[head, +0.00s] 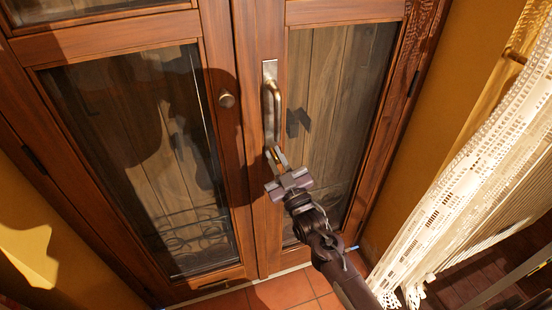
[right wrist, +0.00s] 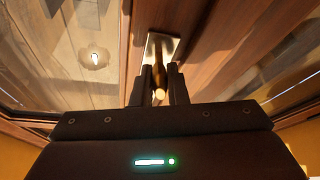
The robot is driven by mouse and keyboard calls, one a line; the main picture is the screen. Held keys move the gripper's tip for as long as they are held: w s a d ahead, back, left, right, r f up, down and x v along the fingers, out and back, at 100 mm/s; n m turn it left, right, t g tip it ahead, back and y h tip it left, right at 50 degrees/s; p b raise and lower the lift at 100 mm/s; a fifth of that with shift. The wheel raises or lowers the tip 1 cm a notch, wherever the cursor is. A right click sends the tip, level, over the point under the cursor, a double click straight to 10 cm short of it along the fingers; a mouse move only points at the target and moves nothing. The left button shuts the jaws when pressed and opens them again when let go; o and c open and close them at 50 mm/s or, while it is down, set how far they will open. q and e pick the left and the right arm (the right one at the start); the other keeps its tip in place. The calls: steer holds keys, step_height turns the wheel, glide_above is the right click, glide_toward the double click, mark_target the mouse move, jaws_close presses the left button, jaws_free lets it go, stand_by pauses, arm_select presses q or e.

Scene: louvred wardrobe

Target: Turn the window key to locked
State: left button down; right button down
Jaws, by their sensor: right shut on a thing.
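The window key (right wrist: 160,95) shows in the right wrist view as a small brass-coloured piece between my fingers, in front of a pale metal plate (right wrist: 153,45). My right gripper (head: 276,156) is shut on it, just below the metal pull handle (head: 275,106) on the right-hand wooden leaf. In the head view only a bit of brass (head: 283,158) shows by the fingertips; the fingers hide most of the key. I cannot tell the key's exact angle. My left gripper is not in view.
A white lace curtain (head: 460,170) hangs at the right, beside my right arm. Terracotta tiles (head: 283,290) lie below, with an ochre wall (head: 455,90) to the right.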

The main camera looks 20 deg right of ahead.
steer(key=m+h, duration=0.2)
steer(key=m, duration=0.2)
steer(key=shift+m, duration=0.3)
steer(key=shift+f+m+h, duration=0.1)
steer(key=shift+m+h, duration=0.2)
steer(key=shift+m, duration=0.2)
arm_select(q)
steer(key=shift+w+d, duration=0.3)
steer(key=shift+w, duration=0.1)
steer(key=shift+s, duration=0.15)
arm_select(e)
steer(key=c, duration=1.5)
jaws_free()
steer(key=shift+c, duration=0.2)
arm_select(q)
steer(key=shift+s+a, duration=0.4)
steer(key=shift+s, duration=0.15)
arm_select(e)
steer(key=shift+o, duration=0.5)
